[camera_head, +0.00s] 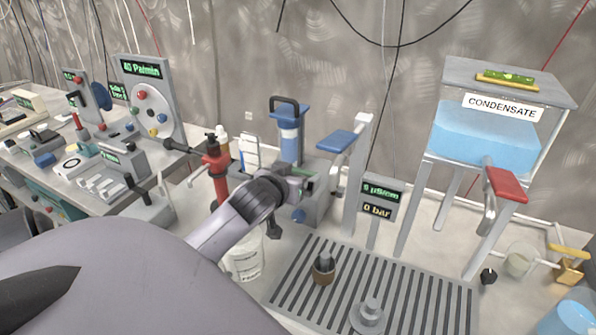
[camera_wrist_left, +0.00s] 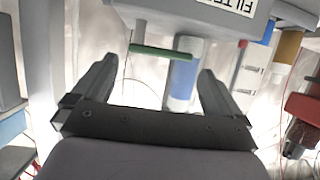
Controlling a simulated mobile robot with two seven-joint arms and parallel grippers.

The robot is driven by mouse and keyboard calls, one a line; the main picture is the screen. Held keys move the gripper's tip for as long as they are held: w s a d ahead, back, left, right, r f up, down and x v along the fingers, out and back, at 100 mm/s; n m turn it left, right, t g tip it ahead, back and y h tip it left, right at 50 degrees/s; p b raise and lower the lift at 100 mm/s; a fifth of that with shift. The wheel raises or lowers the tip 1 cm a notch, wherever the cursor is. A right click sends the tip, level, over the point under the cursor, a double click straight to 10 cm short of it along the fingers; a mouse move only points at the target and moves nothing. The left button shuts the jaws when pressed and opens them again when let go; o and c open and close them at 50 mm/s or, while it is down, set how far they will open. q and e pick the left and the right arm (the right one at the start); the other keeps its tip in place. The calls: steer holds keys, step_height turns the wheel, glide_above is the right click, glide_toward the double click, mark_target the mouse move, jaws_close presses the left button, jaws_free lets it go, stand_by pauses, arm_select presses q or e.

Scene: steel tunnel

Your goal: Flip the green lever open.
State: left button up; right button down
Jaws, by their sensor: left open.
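The green lever (camera_wrist_left: 160,51) is a thin horizontal bar in the left wrist view, beside the grey housing with the upside-down "FILTE…" label (camera_wrist_left: 233,5). In the head view the green lever (camera_head: 301,171) shows only as a small piece by my gripper. My left gripper (camera_head: 297,185) is at the filter unit, below the blue-topped filter (camera_head: 290,135). In the left wrist view my left gripper (camera_wrist_left: 156,75) is open, with the bar across the gap near the fingertips. I cannot tell whether they touch. My right gripper is not in view.
A blue lever (camera_head: 338,141) on a post and a display (camera_head: 381,199) stand to the right. The condensate tank (camera_head: 485,135) with a red lever (camera_head: 506,184) is farther right. A floor grate (camera_head: 395,285) lies in front.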

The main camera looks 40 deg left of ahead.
mark_target(302, 171)
arm_select(q)
steer(key=shift+x, duration=1.65)
steer(key=c, duration=1.2)
steer(key=shift+o, duration=0.2)
steer(key=shift+w, duration=0.1)
